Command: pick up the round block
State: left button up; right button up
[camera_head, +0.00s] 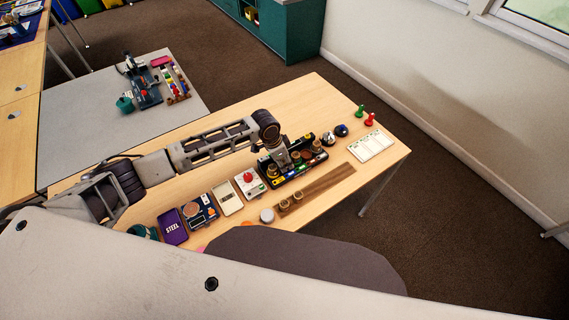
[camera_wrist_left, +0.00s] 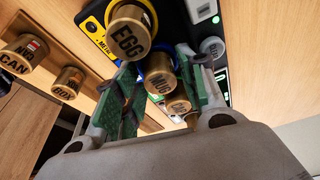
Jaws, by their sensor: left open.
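Several round brass blocks with lettered tops are in view; which one the task means I cannot tell. Some stand in a black tray (camera_head: 294,175) with coloured labels. In the left wrist view the EGG block (camera_wrist_left: 130,31) is nearest the top, with the MUG block (camera_wrist_left: 160,82) and another brass block (camera_wrist_left: 178,104) behind it. Two more, the CAN block (camera_wrist_left: 23,56) and the BOX block (camera_wrist_left: 69,80), stand on a wooden rail (camera_head: 325,184). My left gripper (camera_head: 277,162) is over the tray, its green-padded fingers apart around the line of sight to MUG; contact is unclear. My right gripper is out of view.
Left of the tray are a red-button box (camera_head: 249,182), a pale device (camera_head: 227,197), a dark blue panel (camera_head: 200,212) and a purple tin (camera_head: 173,227).

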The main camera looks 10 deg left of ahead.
aim_at(284, 161)
pick_arm(q)
jog(key=shift+c, duration=0.2)
jog(key=c, duration=0.5)
jog(key=shift+c, duration=0.2)
jog(key=shift+r, duration=0.1)
notch_tip(284, 161, up, 10)
dwell(0.3)
dwell(0.3)
